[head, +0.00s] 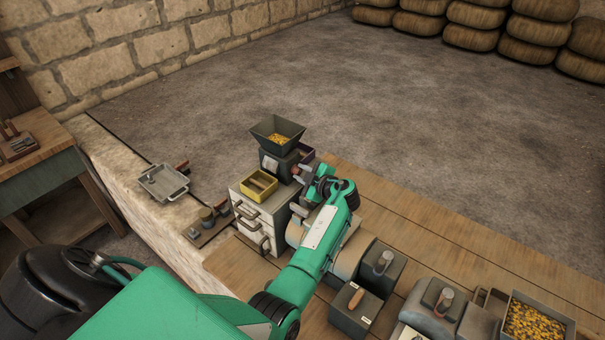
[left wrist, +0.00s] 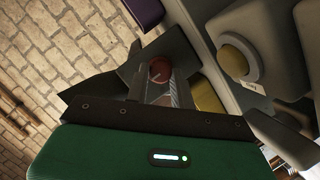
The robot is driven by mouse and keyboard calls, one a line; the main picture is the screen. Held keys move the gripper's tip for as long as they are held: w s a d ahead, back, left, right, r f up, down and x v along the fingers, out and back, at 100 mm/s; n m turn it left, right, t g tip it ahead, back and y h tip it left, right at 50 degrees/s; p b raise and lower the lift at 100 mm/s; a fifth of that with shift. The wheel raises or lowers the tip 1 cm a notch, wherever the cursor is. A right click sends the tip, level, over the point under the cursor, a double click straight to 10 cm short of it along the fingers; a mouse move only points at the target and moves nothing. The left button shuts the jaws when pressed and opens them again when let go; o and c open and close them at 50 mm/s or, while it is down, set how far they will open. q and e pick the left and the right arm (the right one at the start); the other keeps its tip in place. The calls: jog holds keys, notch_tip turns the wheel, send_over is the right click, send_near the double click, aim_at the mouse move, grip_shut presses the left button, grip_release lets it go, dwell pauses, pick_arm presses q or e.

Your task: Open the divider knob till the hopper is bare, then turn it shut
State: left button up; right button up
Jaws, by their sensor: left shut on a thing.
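The dark hopper (head: 263,130) stands on top of the divider body (head: 270,165), with yellow grain lying inside it. My left gripper (head: 304,174) is at the right side of the divider, below the hopper. In the left wrist view, the left gripper (left wrist: 160,92) is shut on a round reddish knob (left wrist: 160,70), the divider knob. The knob's turned position is hard to read. A yellow tray (head: 246,184) is on the near side of the divider, and a purple tray (head: 309,155) on the far side. My right gripper is not in view.
White drawers (head: 252,212) stand under the yellow tray. A metal pan (head: 163,183) lies on the stone ledge at left. Grey boxes with handles (head: 381,265) and a bin of yellow grain (head: 558,315) stand on the planks at right.

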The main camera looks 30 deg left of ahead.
pick_arm(q)
jog(key=shift+f+b, duration=0.15)
jog(key=shift+b, duration=0.3)
jog(key=m+g+b, duration=0.2)
jog(key=m+b, duration=0.1)
jog(key=b, duration=0.4)
jog(key=shift+w+b, duration=0.2)
jog(key=shift+b, duration=0.2)
jog(key=shift+m+g+b, duration=0.3)
jog(key=shift+m+b, duration=0.1)
jog(key=shift+w+m+g+b, duration=0.15)
jog(key=shift+m+g+b, duration=0.45)
jog(key=shift+m+b, duration=0.4)
jog(key=shift+w+m+g+b, duration=0.15)
jog(key=shift+m+g+b, duration=0.8)
jog(key=shift+m, duration=0.25)
jog(key=m, duration=0.1)
jog(key=m+g+b, duration=0.1)
jog(key=m, duration=0.1)
jog(key=shift+w+g+y, duration=0.15)
jog(key=shift+g+y, duration=0.1)
jog(key=shift+y, duration=0.05)
jog(key=shift+m+g+b, duration=0.3)
jog(key=shift+m, duration=0.3)
